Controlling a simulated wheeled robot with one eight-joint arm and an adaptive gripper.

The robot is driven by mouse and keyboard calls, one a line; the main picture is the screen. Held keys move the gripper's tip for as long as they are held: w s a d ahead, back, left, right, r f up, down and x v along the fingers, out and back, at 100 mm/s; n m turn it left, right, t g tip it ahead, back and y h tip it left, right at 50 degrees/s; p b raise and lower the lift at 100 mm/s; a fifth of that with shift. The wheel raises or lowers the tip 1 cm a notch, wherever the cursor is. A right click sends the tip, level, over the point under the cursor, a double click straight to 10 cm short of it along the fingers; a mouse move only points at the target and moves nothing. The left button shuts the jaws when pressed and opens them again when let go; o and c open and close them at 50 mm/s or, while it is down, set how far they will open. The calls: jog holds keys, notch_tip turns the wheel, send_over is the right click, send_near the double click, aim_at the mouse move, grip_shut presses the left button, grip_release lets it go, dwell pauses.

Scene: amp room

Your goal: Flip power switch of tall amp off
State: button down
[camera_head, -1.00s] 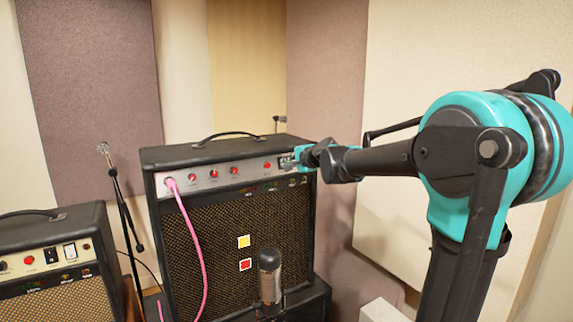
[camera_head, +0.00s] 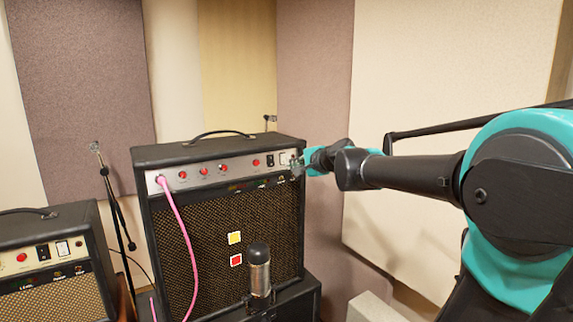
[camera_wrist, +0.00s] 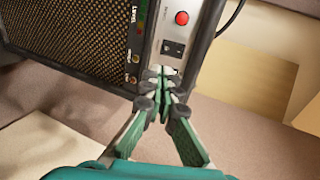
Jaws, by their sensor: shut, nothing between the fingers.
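The tall amp (camera_head: 225,215) is a black cabinet with a brown grille and a pale control strip with red knobs along its upper front. At the strip's right end are a black switch (camera_head: 270,160) and a white switch (camera_head: 283,158). My gripper (camera_head: 297,165) is at the strip's right end, just right of the white switch. In the wrist view my gripper (camera_wrist: 161,84) has its fingertips together, empty, over the strip's end below the black switch (camera_wrist: 173,48). The fingertips partly cover a white patch there. Whether they touch it, I cannot tell.
A smaller amp (camera_head: 55,265) stands at the left. A microphone (camera_head: 259,270) stands before the tall amp, and a pink cable (camera_head: 180,225) hangs down its front. Another microphone stand (camera_head: 118,210) is between the amps. Padded walls stand behind and to the right.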

jog(key=shift+f+v, duration=0.25)
jog(key=shift+v, duration=0.85)
jog(key=s+d+f+n+g+h, duration=0.1)
jog(key=s+d+f+n+g, duration=0.15)
jog(key=s+f, duration=0.55)
jog(key=s+d+f+n+g+h, duration=0.15)
jog(key=s+f+n, duration=0.25)
jog(key=f, duration=0.8)
jog(key=s+d+f+n+g+h, duration=0.2)
jog(key=s+d+f, duration=0.3)
jog(key=s+f, duration=0.3)
jog(key=s+d+f+n+g+h, duration=0.1)
jog(key=s+d+f+n+h, duration=0.2)
jog(key=s+d+f, duration=0.2)
jog(key=s+f, duration=0.3)
jog(key=s, duration=0.1)
jog(key=shift+d+f+g, duration=0.25)
jog(key=shift+d+g, duration=0.05)
jog(key=shift+g, duration=0.1)
